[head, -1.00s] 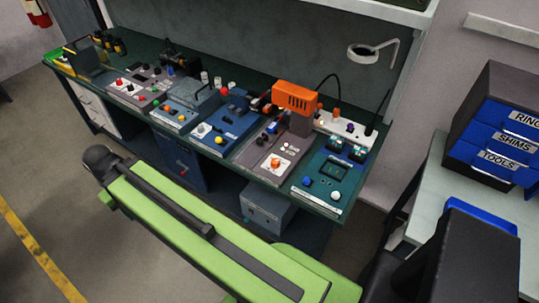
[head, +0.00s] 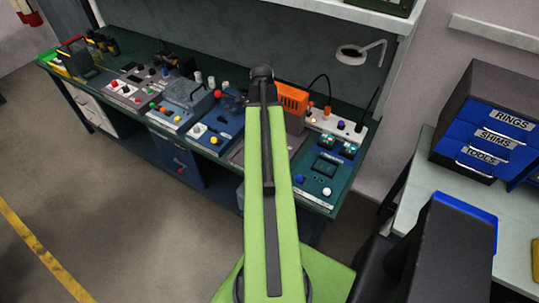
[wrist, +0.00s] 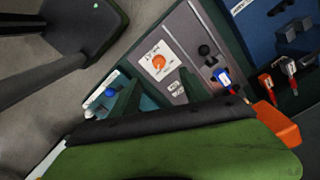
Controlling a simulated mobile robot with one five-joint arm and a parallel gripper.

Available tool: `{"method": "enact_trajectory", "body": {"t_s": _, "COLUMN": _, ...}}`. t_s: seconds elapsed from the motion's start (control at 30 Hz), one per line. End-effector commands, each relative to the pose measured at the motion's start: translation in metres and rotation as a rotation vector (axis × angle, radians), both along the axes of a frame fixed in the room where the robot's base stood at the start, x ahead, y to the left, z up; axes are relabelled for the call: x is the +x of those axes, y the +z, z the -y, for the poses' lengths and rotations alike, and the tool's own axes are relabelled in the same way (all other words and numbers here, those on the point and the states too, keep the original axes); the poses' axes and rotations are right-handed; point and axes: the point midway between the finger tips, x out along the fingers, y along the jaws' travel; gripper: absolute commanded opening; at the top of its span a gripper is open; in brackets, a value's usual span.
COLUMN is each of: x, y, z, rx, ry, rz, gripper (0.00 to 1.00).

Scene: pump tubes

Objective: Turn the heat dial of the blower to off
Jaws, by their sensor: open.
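The blower (head: 292,99) is an orange ribbed box on the bench, partly behind my arm in the head view. Its orange body also shows at the lower right of the wrist view (wrist: 279,126). In the wrist view an orange round dial (wrist: 158,62) sits on a white label on the grey panel (wrist: 181,42). The dial's setting is too small to read. My arm hides this dial in the head view. My gripper (wrist: 160,78) is open and empty, its dark green fingers below the dial in the picture. Whether they touch the panel cannot be told.
A teal panel (head: 310,180) with blue and white knobs lies right of the grey one, and a blue panel (head: 210,135) lies left. A magnifier lamp (head: 352,54) hangs at the back. A side table with blue drawers (head: 495,138) stands right. Floor is free at left.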

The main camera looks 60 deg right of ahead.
Motion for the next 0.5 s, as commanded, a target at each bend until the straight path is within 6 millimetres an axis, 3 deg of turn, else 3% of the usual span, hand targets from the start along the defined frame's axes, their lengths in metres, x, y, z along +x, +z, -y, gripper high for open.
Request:
{"method": "enact_trajectory", "body": {"t_s": 0.1, "x": -0.018, "y": 0.002, "z": 0.014, "rx": 0.000, "ry": -0.082, "rz": 0.000, "gripper": 0.54}}
{"method": "enact_trajectory", "body": {"t_s": 0.33, "x": -0.019, "y": -0.004, "z": 0.015, "rx": 0.000, "ry": -0.089, "rz": 0.000, "gripper": 0.54}}
{"method": "enact_trajectory", "body": {"t_s": 0.5, "x": -0.019, "y": -0.026, "z": 0.015, "rx": 0.000, "ry": -0.087, "rz": 0.000, "gripper": 0.54}}
